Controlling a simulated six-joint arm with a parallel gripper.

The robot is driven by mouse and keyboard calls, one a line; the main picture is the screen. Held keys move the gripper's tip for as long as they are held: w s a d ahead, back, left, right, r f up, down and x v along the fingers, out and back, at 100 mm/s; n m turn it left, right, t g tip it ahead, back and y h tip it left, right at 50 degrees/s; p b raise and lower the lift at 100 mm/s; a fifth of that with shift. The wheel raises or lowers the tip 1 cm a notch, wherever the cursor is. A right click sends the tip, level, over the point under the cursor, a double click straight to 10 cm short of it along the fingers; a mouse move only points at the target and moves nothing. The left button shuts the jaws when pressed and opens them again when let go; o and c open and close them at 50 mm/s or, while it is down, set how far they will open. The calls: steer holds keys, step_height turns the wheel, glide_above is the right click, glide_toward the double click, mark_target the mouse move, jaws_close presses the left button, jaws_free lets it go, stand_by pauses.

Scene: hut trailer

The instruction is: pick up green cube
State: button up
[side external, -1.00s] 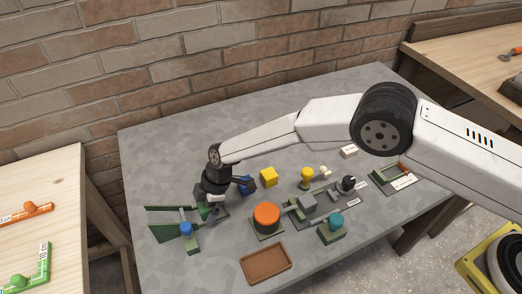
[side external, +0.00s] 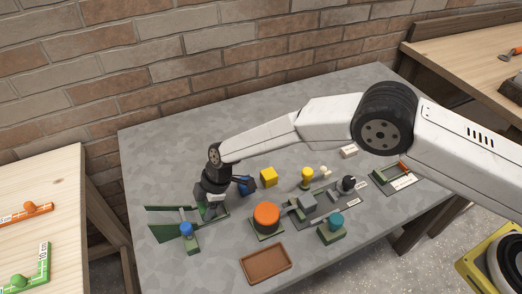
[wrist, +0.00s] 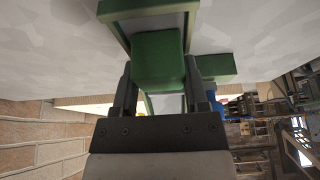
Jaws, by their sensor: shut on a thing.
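The green cube (wrist: 158,60) is between my two fingers in the wrist view, with its green face toward the camera. My gripper (wrist: 160,82) is shut on it. In the side external view my gripper (side external: 211,211) is low over the left part of the grey table. The cube cannot be made out clearly there. A green frame (wrist: 148,8) is close beyond the cube in the wrist view. I cannot tell whether the cube touches it or the table.
A green fixture with a blue knob (side external: 186,229) stands just left of my gripper. An orange-topped round piece (side external: 266,216) and a brown tray (side external: 265,263) are nearer the front. The table's back is clear.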

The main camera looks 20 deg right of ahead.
mark_target(202, 207)
steer(key=shift+r, duration=1.65)
steer(key=s+d+r, duration=0.8)
steer(key=s+r, duration=0.1)
steer(key=s, duration=0.2)
steer(key=shift+s+r, duration=0.15)
steer(key=shift+r, duration=0.1)
steer(key=shift+d, duration=0.1)
